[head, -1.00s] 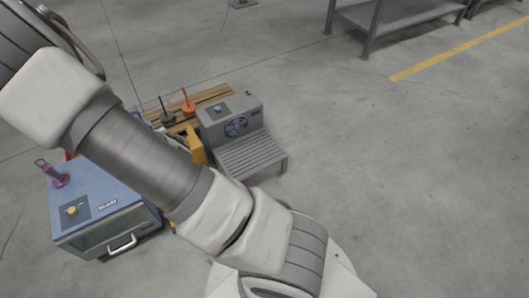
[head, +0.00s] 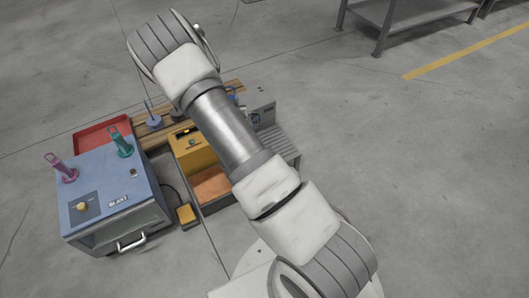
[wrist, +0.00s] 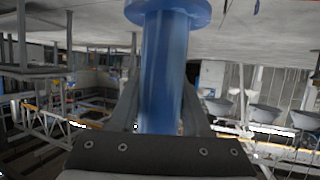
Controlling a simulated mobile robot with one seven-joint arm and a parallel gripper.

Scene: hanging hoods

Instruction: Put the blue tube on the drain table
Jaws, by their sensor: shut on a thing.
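In the wrist view a blue tube (wrist: 165,75) with a wide round flange stands between the fingers of my gripper (wrist: 163,118), which is shut on it. In the head view my arm hides the gripper and most or all of the tube. The drain table (head: 284,145), a low grey slatted stand, is right of my forearm. My arm covers its left part, and its grey back panel shows behind.
A blue BLAST cabinet (head: 108,180) at left carries a purple tool (head: 62,167) and a teal tool (head: 121,142). A red tray (head: 100,133), a wooden pallet (head: 150,134) and a yellow machine (head: 192,146) stand close by.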

